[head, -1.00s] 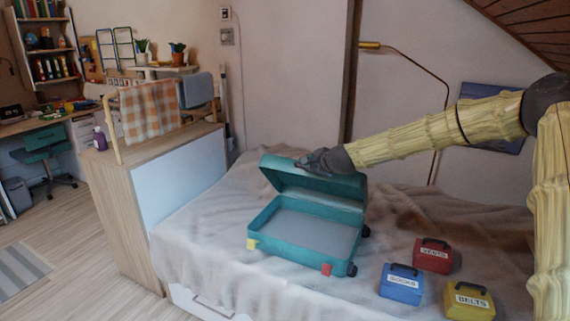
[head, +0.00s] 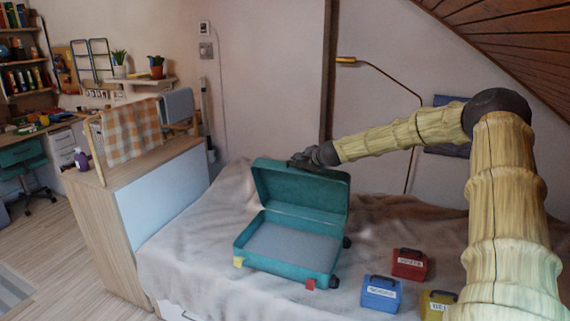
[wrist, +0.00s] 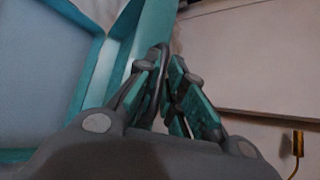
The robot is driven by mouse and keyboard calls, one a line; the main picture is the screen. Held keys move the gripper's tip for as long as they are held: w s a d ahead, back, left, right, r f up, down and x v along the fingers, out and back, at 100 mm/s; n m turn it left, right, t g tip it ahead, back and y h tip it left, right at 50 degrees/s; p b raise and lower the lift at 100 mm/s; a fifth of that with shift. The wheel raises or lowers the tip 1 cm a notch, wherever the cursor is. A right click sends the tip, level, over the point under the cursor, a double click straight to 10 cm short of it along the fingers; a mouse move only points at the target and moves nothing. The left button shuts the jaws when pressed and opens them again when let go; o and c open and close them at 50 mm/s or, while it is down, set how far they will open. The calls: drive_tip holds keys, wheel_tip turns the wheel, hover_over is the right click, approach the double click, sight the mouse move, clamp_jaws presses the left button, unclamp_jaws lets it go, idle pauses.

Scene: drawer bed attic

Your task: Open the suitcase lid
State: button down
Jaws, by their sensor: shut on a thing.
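The teal suitcase (head: 283,268) lies on the bed with its grey-lined base facing up. Its lid (head: 300,190) stands raised at a steep angle, hinged along the far side of the base. My gripper (head: 300,160) is at the lid's top edge, near its middle. In the wrist view my gripper (wrist: 165,95) has its fingers closed around a dark grey handle loop (wrist: 163,70) at the lid's edge. The lid (wrist: 150,50) shows behind the fingers, with the pale base interior at left. The fingertips' exact contact is partly hidden.
Red (head: 409,264), blue (head: 381,293) and yellow (head: 437,305) small cases sit on the bed (head: 200,285) to the right of the suitcase. My arm passes above them. A wooden cabinet (head: 150,185) stands at left. A brass lamp (head: 348,60) is by the back wall.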

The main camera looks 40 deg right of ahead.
drive_tip(key=shift+w+d+r, duration=0.1)
drive_tip(key=shift+w+d, duration=0.1)
drive_tip(key=shift+d, duration=0.05)
drive_tip(key=c, duration=1.5)
unclamp_jaws()
drive_tip(key=shift+s, duration=0.1)
drive_tip(key=v, duration=1.1)
drive_tip(key=shift+s+r, duration=0.25)
drive_tip(key=shift+s, duration=0.1)
